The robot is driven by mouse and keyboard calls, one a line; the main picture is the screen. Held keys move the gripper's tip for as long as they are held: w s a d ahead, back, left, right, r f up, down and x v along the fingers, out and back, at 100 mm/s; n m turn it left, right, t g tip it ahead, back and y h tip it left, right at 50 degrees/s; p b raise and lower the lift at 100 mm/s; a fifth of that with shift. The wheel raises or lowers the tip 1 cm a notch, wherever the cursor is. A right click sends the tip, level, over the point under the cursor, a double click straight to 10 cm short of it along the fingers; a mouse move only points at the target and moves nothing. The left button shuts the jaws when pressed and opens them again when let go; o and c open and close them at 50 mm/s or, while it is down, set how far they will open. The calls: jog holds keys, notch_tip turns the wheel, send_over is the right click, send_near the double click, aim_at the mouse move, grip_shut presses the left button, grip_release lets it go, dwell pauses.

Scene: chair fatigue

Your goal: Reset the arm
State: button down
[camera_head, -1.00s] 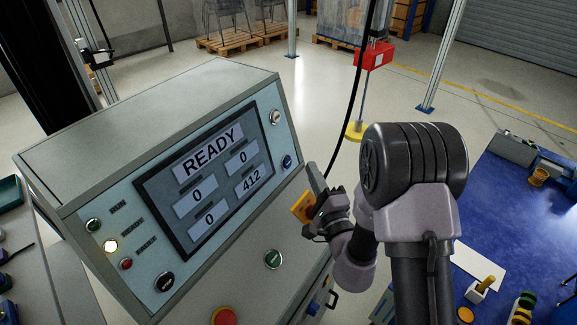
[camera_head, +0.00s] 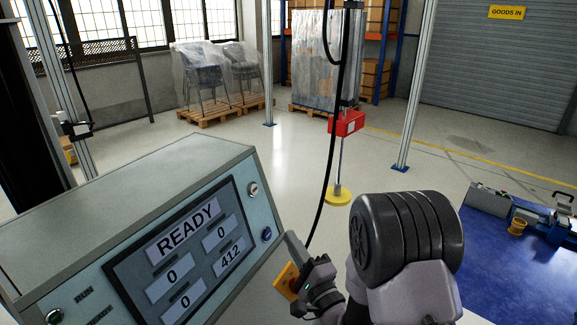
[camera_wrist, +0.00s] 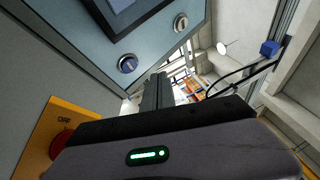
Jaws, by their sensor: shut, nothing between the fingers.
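My gripper (camera_head: 293,242) is at the right side of the grey control console, its fingers pointing up and left beside the console's edge. In the wrist view the dark fingers (camera_wrist: 157,92) are together with nothing between them. The console's screen (camera_head: 185,250) reads READY, with several zeros and 412. A yellow plate with a red knob (camera_head: 288,277) sits just beside my gripper, and it also shows at the lower left of the wrist view (camera_wrist: 62,140). I cannot tell whether the gripper touches the console.
A blue table (camera_head: 490,265) with tools stands at the right. A red box (camera_head: 346,123) on a rod above a yellow disc (camera_head: 339,195) stands behind the arm, with a black cable hanging nearby. Wrapped chairs (camera_head: 205,75) stand on pallets at the back.

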jog(key=s+a+r+n+g+y, duration=0.6)
jog(key=s+a+r+g+y, duration=0.2)
jog(key=s+r, duration=0.15)
jog(key=s+n+g+h, duration=0.5)
jog(key=s+g, duration=0.5)
jog(key=s, duration=0.6)
jog(key=s+d+f+t+h, duration=0.1)
jog(key=s+d+f+h, duration=0.15)
jog(key=d, duration=0.35)
jog(key=s+d+f+t+h, duration=0.1)
jog(key=s+d+f+h, duration=0.15)
jog(key=d+h, duration=0.2)
jog(key=w+d+r+t+h, duration=0.1)
jog(key=d+t+h, duration=0.3)
jog(key=d, duration=0.6)
jog(key=shift+w+r+m, duration=0.4)
jog(key=shift+r, duration=0.45)
jog(key=shift+a, duration=0.15)
